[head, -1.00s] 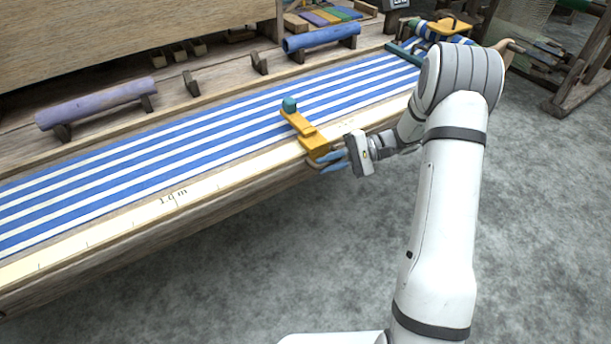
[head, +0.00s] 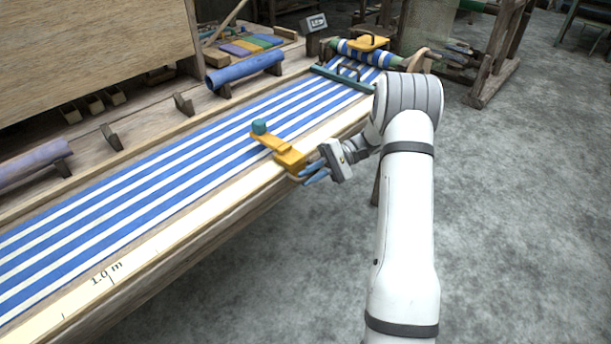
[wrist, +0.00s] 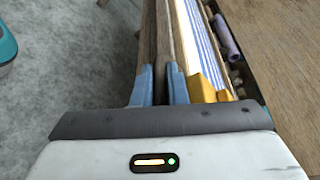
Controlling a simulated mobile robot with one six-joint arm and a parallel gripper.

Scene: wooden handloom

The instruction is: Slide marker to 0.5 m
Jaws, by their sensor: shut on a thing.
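The marker is a yellow slider (head: 276,147) with a teal knob (head: 259,127). It lies across the pale measuring rule (head: 190,231) on the loom's near edge, its knob end over the striped cloth. My gripper (head: 308,173) is shut at the marker's near end, just outside the rule. In the wrist view the blue fingers (wrist: 161,88) are close together, with the yellow marker (wrist: 207,90) just to their right. What lies between the fingertips is hard to make out. The "1.0 m" label (head: 107,273) is readable at lower left; no 0.5 m label is readable.
Blue and white striped cloth (head: 150,206) covers the loom bed. A blue roll (head: 245,72) and a purple roll (head: 32,163) rest behind it. A teal bar (head: 343,79) crosses the far end. Open grey floor (head: 250,290) lies in front.

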